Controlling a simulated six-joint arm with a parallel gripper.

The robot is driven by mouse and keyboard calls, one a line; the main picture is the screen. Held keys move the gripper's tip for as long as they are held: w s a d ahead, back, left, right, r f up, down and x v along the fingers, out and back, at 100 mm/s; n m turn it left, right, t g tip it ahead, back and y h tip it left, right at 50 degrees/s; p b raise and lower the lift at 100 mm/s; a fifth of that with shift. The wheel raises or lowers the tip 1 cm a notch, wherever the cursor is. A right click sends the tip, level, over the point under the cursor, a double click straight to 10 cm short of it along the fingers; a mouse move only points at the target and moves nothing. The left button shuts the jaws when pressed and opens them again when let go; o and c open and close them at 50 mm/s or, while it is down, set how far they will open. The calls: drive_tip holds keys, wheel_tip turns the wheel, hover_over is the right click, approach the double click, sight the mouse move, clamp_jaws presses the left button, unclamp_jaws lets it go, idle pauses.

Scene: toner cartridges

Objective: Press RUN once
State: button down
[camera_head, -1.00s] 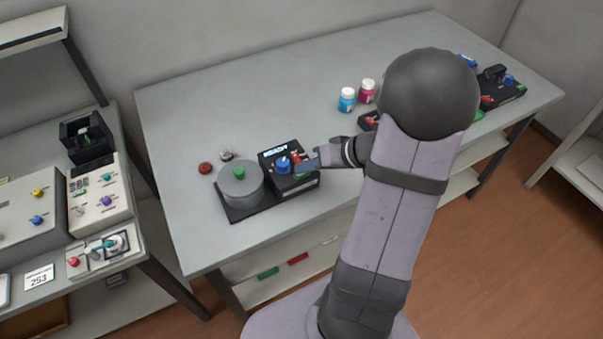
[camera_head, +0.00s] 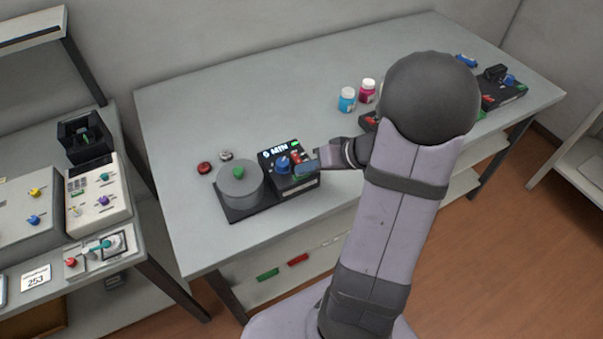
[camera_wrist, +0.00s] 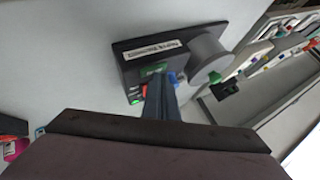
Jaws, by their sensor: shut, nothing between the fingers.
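A black machine (camera_head: 248,208) stands on the grey table, with a grey drum (camera_head: 240,190) topped by a green knob on its left. Its control box has a lit display (camera_head: 279,150) that appears to read "6 MIN" with a green mark, a blue knob (camera_head: 283,166) and a red control (camera_head: 296,158). My gripper (camera_head: 303,167) is shut and empty, its tips at the right side of the control panel. In the wrist view the shut fingers (camera_wrist: 160,80) reach beside a green control (camera_wrist: 153,69). I cannot tell whether they touch it, and the RUN lettering is not legible.
A red button-like piece (camera_head: 205,168) and a small silver piece (camera_head: 226,156) lie left of the machine. A blue bottle (camera_head: 347,100) and a magenta bottle (camera_head: 367,91) stand behind my arm. Another black device (camera_head: 503,92) is at the far right. The table's back left is clear.

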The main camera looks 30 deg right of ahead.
drive_tip(key=shift+r, duration=0.2)
drive_tip(key=shift+r+p, duration=0.35)
drive_tip(key=shift+r, duration=0.3)
idle(0.3)
wheel_tip(320, 180, up, 5)
drive_tip(key=p, duration=0.2)
drive_tip(key=shift+p, duration=0.4)
idle(0.7)
